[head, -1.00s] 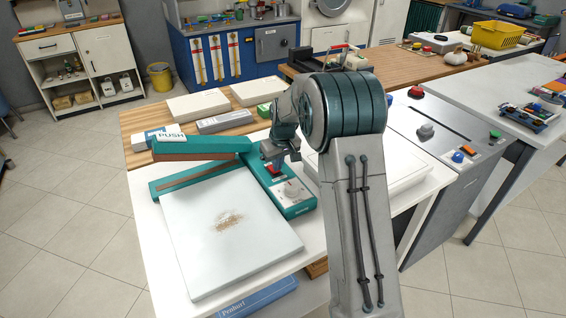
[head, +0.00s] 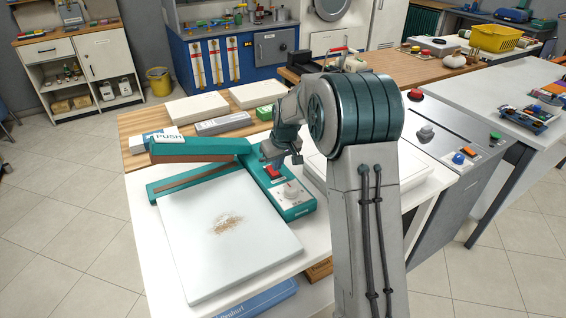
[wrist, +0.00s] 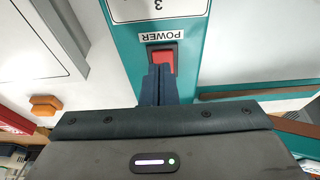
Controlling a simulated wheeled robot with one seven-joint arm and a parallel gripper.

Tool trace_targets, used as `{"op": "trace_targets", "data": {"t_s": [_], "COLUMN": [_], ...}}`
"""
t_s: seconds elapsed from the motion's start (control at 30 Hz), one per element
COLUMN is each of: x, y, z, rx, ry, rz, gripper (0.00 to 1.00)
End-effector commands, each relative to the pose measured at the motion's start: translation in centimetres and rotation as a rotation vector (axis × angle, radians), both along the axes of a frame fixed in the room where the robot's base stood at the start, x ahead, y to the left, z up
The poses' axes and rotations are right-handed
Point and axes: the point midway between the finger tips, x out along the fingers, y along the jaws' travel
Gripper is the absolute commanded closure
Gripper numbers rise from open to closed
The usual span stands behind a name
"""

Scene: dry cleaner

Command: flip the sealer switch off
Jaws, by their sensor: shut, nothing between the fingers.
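The teal sealer (head: 262,180) stands on the white table, its long arm marked PUSH reaching left. Its red power switch (head: 275,172) sits on the control box, above a round grey dial (head: 291,192). In the wrist view the red switch (wrist: 163,59) lies in a dark frame beside a POWER label. My gripper (wrist: 158,82) is shut and empty, its fingertips at the near edge of the switch and overlapping it in the picture. Whether they touch it I cannot tell. In the head view my gripper (head: 272,162) is close above the switch, small and partly hidden by my wrist.
A white slab (head: 230,240) lies in front of the sealer. A grey panel with coloured buttons (head: 440,130) stands right. An orange knob (wrist: 44,104) shows in the wrist view.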

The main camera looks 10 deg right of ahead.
Motion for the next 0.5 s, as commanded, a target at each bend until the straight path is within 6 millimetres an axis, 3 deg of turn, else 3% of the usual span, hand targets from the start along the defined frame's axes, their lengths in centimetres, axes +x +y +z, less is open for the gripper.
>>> {"op": "trace_targets", "data": {"t_s": [0.27,0.5], "x": [0.0,-0.2], "y": [0.0,0.0], "z": [0.3,4.0], "rx": [0.000,0.000], "ry": [0.000,-0.002], "rz": [0.000,0.002], "gripper": [1.00,1.00]}}
